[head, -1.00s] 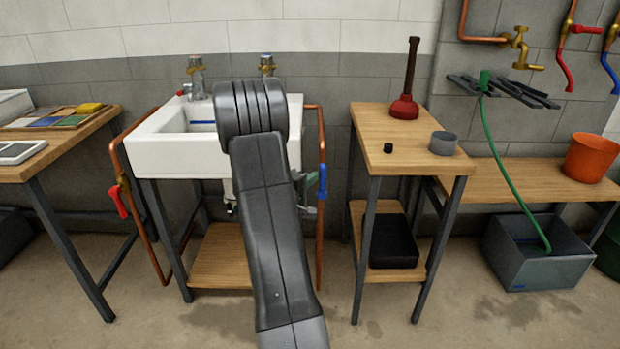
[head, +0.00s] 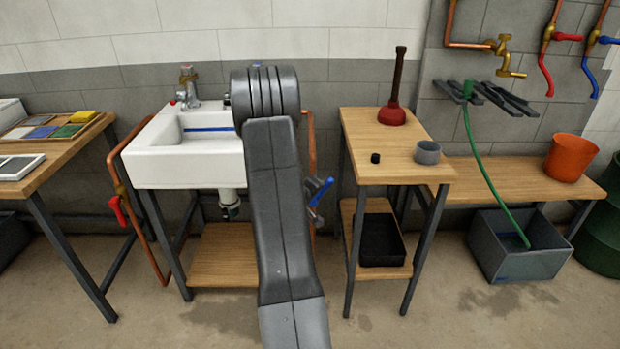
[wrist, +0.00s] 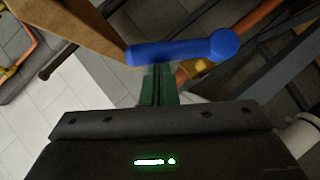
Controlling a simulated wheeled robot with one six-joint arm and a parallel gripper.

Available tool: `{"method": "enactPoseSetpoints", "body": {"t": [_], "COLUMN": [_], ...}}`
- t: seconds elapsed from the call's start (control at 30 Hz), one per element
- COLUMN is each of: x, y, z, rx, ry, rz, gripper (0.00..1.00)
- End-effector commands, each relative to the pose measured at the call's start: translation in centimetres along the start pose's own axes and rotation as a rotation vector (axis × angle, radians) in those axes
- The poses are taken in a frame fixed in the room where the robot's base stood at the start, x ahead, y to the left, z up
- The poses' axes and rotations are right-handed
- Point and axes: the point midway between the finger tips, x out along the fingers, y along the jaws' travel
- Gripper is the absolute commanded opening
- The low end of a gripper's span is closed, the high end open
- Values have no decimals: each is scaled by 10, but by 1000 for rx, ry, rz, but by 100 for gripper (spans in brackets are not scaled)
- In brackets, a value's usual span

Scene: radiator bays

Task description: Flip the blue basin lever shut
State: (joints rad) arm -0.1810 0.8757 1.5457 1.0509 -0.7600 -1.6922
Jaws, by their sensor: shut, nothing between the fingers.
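The blue basin lever (head: 321,191) is on the copper pipe (head: 311,140) at the right side of the white basin (head: 170,165). It stands at a slant to the upright pipe, its upper end leaning right. In the wrist view the blue lever (wrist: 180,50) lies across the picture, with its brass valve body (wrist: 195,66) behind it. My gripper (wrist: 158,70) shows there as green fingers, shut and empty, their tips right at the lever's near side. I cannot tell whether they touch it. In the head view my arm hides most of the gripper and part of the pipe.
A red lever (head: 118,211) is on the pipe left of the basin. A wooden stand (head: 395,160) with a plunger (head: 393,112) and grey cup (head: 428,152) is close on the right. The white drain trap (head: 230,200) hangs under the basin. The floor in front is clear.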

Motion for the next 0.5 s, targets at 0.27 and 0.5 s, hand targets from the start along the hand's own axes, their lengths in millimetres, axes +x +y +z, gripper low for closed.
{"method": "enactPoseSetpoints", "body": {"t": [0.27,0.5], "x": [11,20], "y": [7,3], "z": [17,30], "rx": [219,398], "ry": [-2,0], "rz": [-145,-264], "gripper": [0,0]}}
